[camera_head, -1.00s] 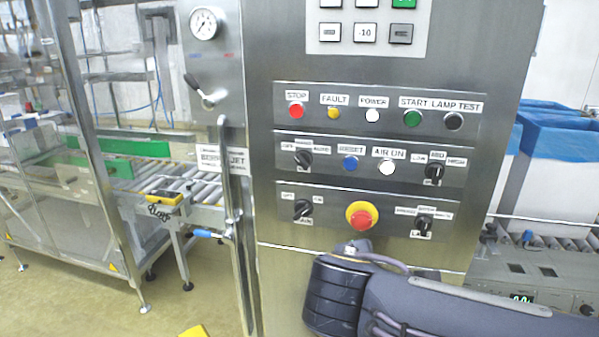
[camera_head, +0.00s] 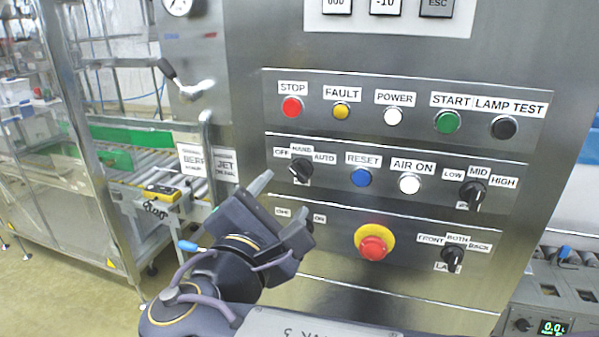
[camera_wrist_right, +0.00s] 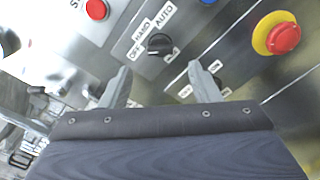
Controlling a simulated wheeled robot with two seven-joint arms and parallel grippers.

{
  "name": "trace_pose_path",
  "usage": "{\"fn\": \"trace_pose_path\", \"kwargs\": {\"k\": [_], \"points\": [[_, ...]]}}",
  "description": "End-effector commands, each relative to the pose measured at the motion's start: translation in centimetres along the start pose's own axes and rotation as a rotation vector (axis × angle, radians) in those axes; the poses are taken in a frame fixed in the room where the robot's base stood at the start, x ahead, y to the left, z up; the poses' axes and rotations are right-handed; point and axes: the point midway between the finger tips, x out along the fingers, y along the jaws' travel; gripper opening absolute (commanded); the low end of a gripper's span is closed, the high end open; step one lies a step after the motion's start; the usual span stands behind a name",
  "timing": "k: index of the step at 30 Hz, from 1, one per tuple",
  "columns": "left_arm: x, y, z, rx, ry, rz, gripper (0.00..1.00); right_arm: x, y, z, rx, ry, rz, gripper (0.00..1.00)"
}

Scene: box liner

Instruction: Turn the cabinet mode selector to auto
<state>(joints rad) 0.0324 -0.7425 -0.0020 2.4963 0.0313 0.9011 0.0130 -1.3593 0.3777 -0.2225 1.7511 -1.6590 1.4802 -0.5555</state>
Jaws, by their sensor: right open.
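The mode selector (camera_head: 301,170) is a black knob on the middle button strip, under labels OFF, HAND and AUTO. I cannot tell for sure which label it points to. My right gripper (camera_head: 288,195) is open and empty, below and in front of this knob. In the right wrist view the selector (camera_wrist_right: 159,44) lies just beyond the gap between the two fingertips (camera_wrist_right: 159,67), and the fingers are apart from it. The lower off/on switch is mostly hidden behind the right gripper in the head view. My left gripper is not in view.
A red emergency stop (camera_head: 373,244) on a yellow collar sits right of the gripper. A blue reset button (camera_head: 361,177) is beside the selector. A lever handle (camera_head: 190,84) juts out at the upper left. A steel-framed conveyor (camera_head: 160,195) stands at the left.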

Motion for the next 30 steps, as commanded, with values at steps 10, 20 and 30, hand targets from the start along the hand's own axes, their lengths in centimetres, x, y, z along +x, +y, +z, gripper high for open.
{"fn": "trace_pose_path", "kwargs": {"k": [10,20,30], "points": [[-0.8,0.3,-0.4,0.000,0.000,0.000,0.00,5.5,0.0,0.1,0.001,0.000,-0.004,0.56],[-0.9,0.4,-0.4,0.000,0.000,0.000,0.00,6.8,-0.1,0.0,0.001,0.001,-0.002,0.56],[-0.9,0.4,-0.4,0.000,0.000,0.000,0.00,6.8,-0.1,0.0,0.001,0.001,-0.002,0.26]]}}
